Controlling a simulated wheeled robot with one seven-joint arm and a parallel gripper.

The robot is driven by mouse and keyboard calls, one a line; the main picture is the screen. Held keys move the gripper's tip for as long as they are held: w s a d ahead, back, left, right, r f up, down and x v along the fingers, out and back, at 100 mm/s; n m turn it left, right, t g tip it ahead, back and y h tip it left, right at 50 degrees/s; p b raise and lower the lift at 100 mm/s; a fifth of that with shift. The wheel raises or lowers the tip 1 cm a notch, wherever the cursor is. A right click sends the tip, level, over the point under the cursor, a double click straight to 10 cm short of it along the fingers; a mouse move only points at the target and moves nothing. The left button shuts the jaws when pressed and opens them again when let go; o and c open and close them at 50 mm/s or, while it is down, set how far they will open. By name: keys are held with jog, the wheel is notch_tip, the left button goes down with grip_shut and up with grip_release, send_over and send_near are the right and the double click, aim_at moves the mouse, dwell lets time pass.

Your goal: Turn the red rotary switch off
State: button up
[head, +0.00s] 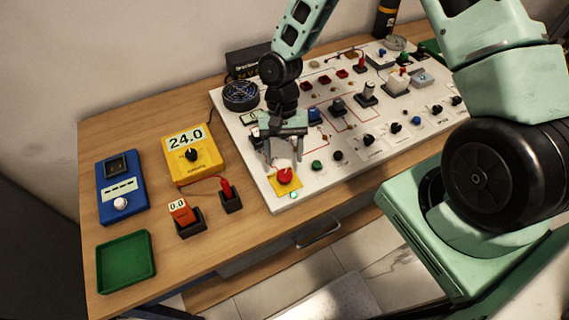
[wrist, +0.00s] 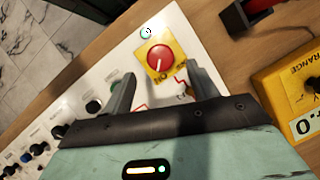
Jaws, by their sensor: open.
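The red rotary switch (head: 285,175) is a round red knob on a yellow square plate at the near left corner of the white panel (head: 258,177). In the wrist view the red knob (wrist: 159,58) carries a white pointer line, with small lettering on the yellow plate that is too small to read surely. My gripper (head: 284,164) is open over the panel, just behind the knob in the head view. In the wrist view its two fingers (wrist: 158,92) are spread and reach towards the knob, with nothing between them. I cannot tell the exact height of the fingertips.
A green button (head: 317,166) and several black knobs line the panel's front edge to the right. A yellow meter (head: 192,155), blue meter (head: 121,190), black holders with red-handled items (head: 229,196) and a green tray (head: 126,262) stand left. Bare wood lies between them.

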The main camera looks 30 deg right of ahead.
aim_at(285, 174)
jog(key=shift+p+x, duration=0.4)
jog(key=shift+x, duration=1.9)
jog(key=c, duration=1)
